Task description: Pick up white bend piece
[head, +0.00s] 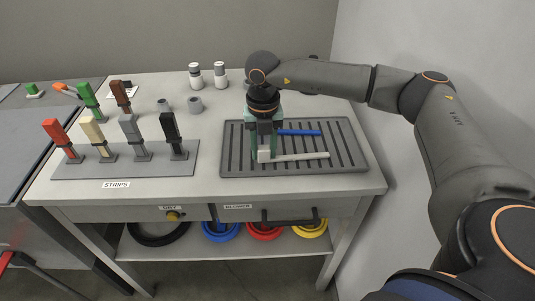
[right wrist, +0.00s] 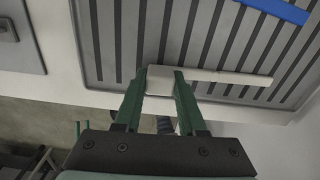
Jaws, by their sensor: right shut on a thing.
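The white bend piece (head: 300,156) lies at the front of the dark grooved tray (head: 353,166). It is a thicker white block at its left end with a thinner bar running right. In the right wrist view the white piece (right wrist: 232,77) shows with its block end between green fingers. My right gripper (head: 264,156) points down over the tray and is shut on the block end. Its contact with the tray cannot be told clearly. The right gripper (right wrist: 161,88) also fills the lower right wrist view. My left gripper is not in view.
A blue bar (head: 299,132) lies behind on the tray. To the left, a grey board (head: 75,172) labelled STRIPS holds several upright coloured strips. Two small bottles (head: 220,75) and grey cups (head: 195,104) stand further back. A wall borders the table's right side.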

